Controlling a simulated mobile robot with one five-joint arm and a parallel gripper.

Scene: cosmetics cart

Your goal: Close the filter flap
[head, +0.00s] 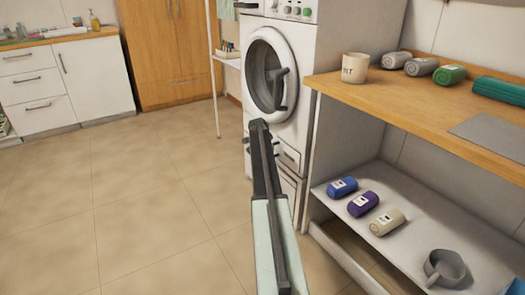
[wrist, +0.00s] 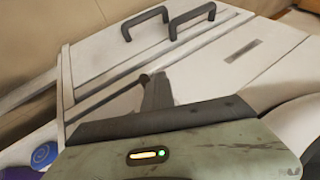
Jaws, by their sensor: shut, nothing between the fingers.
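The white washing machine (head: 270,75) stands at the centre back in the head view, its round door ajar or shut, I cannot tell which. A small panel that looks like the filter flap (head: 289,158) is low on its front, right of my gripper; its exact angle is unclear. My gripper (head: 260,124) is shut and empty, in front of the machine and overlapping its lower front in the picture. The wrist view shows white front panels close by, one with a small slot (wrist: 243,50), and my dark fingers (wrist: 155,92) pointing at them.
Two dark handles (wrist: 168,22) show at the top of the wrist view. A wooden-topped shelf unit (head: 340,82) stands right of the machine, with a mug (head: 355,68) on top and rolled towels (head: 363,204) on its lower shelf. The tiled floor (head: 130,190) at left is clear.

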